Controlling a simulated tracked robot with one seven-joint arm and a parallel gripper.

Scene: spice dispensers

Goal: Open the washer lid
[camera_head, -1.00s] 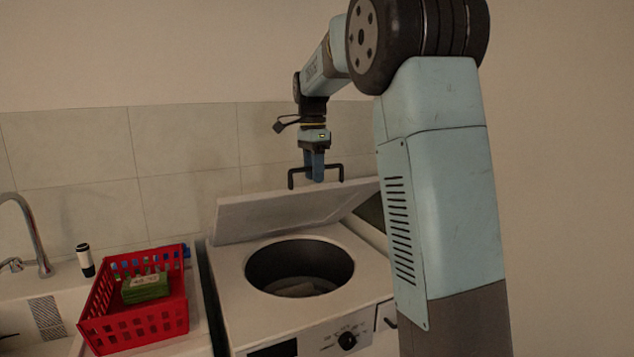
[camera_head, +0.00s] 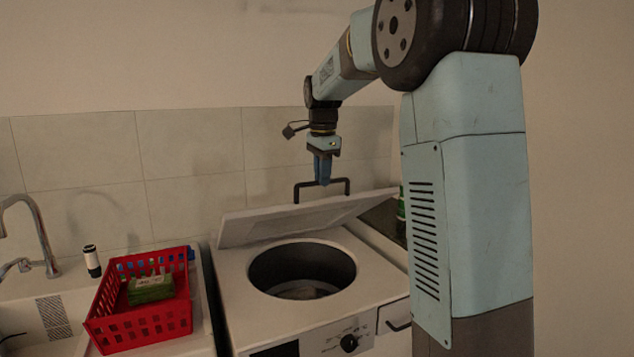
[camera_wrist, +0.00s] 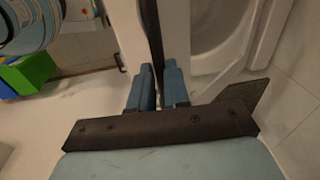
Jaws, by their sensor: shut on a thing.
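The washer (camera_head: 238,310) stands in the middle of the head view, its round drum opening (camera_head: 300,272) in plain sight. Its pale lid (camera_head: 270,224) is tilted up at the back, clear of the opening. The dark, bar-shaped lid handle (camera_head: 297,190) stands out above the lid's upper edge. My gripper (camera_head: 322,184) reaches down from above and is shut on the handle's bar. In the wrist view my gripper's two blue fingers (camera_wrist: 158,85) lie on either side of a dark bar (camera_wrist: 156,35). The fingertip contact is partly hidden.
A red basket (camera_head: 158,332) with a green-and-white pack (camera_head: 151,289) stands left of the washer. A black-and-white bottle (camera_head: 91,262) and a tap (camera_head: 42,235) are further left. A tiled wall (camera_head: 190,150) is close behind. A green object (camera_head: 401,203) shows right of the lid.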

